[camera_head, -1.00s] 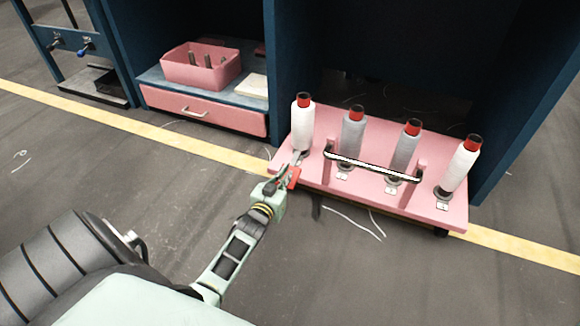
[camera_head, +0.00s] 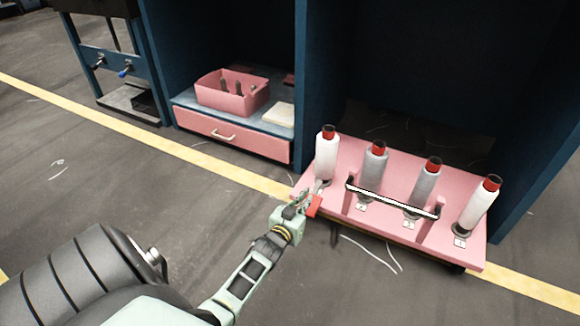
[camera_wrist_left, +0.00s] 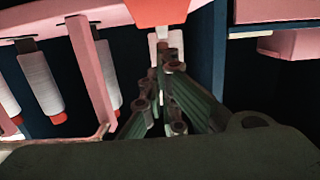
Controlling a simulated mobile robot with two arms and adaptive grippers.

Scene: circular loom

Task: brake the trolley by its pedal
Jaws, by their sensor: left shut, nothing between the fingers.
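The trolley (camera_head: 390,237) is a low pink platform with several bobbins standing on it and a black-and-white handle bar (camera_head: 392,198). The red pedal (camera_head: 314,206) sticks out at its front left corner. It also shows at the top of the left wrist view (camera_wrist_left: 160,12). My left gripper (camera_head: 303,199) is shut and empty, right beside the pedal in the head view. Its fingers (camera_wrist_left: 167,62) point toward the pedal in the left wrist view. I cannot tell whether they touch it. My right gripper is not in view.
The trolley stands at a dark blue frame (camera_head: 320,95). To the left is a shelf with a pink bin (camera_head: 232,98) and a drawer (camera_head: 230,138). A yellow line (camera_head: 130,122) crosses the grey floor.

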